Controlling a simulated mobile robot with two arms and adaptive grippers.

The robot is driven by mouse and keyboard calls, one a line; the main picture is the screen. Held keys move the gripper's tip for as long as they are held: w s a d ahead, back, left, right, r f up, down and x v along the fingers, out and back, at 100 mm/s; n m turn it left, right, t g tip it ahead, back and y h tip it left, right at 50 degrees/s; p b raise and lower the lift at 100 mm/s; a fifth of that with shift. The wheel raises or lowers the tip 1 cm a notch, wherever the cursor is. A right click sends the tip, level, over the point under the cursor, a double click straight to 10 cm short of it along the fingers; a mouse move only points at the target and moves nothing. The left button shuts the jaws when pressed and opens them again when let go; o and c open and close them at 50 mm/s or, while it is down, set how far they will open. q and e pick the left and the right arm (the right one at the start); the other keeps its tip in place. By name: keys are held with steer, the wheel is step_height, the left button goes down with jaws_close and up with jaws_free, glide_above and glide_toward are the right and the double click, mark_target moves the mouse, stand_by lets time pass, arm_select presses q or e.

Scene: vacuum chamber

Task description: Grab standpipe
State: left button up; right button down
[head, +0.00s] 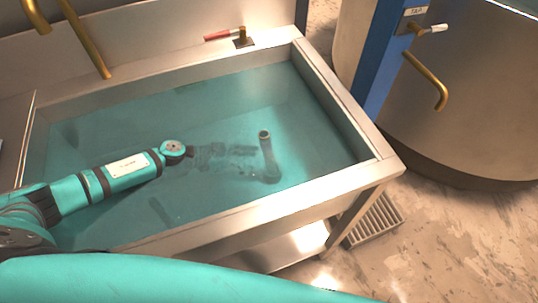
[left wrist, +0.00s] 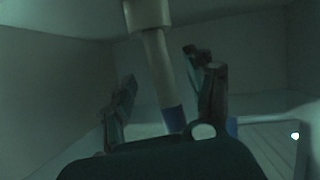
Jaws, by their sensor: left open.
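The standpipe (head: 265,150) stands upright in the water-filled sink (head: 320,195), right of its middle, its open top showing above a wider base. My left gripper (head: 245,160) is under water just left of the standpipe and looks blurred there. In the left wrist view the left gripper (left wrist: 168,75) is open, with the pale standpipe (left wrist: 155,55) running between its fingers as seen. A blue band (left wrist: 173,117) shows at its lower end. I cannot tell whether the fingers touch it. My right gripper is not in view.
The sink's raised metal rim (head: 350,110) surrounds the water. A red-handled tap (head: 225,36) sits at the back rim, and a brass spout (head: 85,40) hangs at the back left. A blue post (head: 385,55) and a large metal vessel (head: 470,90) stand to the right.

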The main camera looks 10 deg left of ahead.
mark_target(269, 159)
arm_select(q)
steer(key=x, duration=0.5)
steer(key=shift+w+d+r, duration=0.15)
steer(key=shift+d+r, duration=0.05)
jaws_close()
